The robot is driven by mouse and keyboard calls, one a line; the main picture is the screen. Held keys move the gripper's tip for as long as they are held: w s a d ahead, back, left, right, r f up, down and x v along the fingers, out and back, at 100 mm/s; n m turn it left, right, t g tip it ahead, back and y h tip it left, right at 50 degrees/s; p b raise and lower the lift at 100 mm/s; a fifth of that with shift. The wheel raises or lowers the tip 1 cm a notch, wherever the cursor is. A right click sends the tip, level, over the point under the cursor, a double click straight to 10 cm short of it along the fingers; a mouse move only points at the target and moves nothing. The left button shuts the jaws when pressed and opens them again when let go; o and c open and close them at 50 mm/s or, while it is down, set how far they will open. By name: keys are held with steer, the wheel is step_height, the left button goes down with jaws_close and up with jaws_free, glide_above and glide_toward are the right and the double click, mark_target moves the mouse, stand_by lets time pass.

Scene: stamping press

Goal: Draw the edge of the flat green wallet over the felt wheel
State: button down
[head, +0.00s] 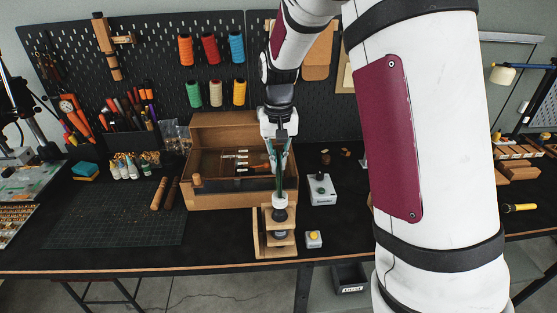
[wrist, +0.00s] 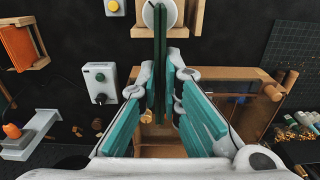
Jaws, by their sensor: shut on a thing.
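The flat green wallet (head: 280,182) is seen nearly edge-on and hangs below my gripper (head: 278,150). In the wrist view it is a thin dark green slab (wrist: 160,45) between the teal finger pads. My gripper (wrist: 160,92) is shut on it. The felt wheel (head: 279,200) is a pale disc on a wooden stand at the bench front. It also shows at the top of the wrist view (wrist: 174,13). The wallet's far end overlaps the wheel in both views; whether they touch I cannot tell.
An open wooden box (head: 230,199) with a clear front stands just behind and left of the wheel. A grey control box (head: 321,189) and a yellow button box (head: 313,239) stand to the right. A cutting mat (head: 120,213) lies left, mostly clear.

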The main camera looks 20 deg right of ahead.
mark_target(281, 176)
steer(key=shift+s+f, duration=0.1)
steer(key=shift+s, duration=0.05)
steer(key=shift+s+a, duration=0.25)
steer(key=shift+s, duration=0.4)
steer(key=shift+s+a, duration=0.25)
steer(key=shift+s, duration=0.4)
steer(key=shift+s+a, duration=0.2)
steer(key=shift+s, duration=0.5)
steer(key=shift+s+a, duration=0.2)
steer(key=shift+s, duration=0.45)
steer(key=shift+s, duration=0.15)
steer(key=shift+s+a, duration=0.25)
steer(key=shift+s, duration=0.3)
steer(key=shift+s+a, duration=0.2)
steer(key=shift+s, duration=0.35)
steer(key=shift+w, duration=0.15)
steer(key=shift+w+d+b, duration=0.25)
steer(key=shift+w+b, duration=0.05)
steer(key=shift+w, duration=0.35)
steer(key=shift+w+d+b, duration=0.25)
steer(key=shift+w, duration=0.35)
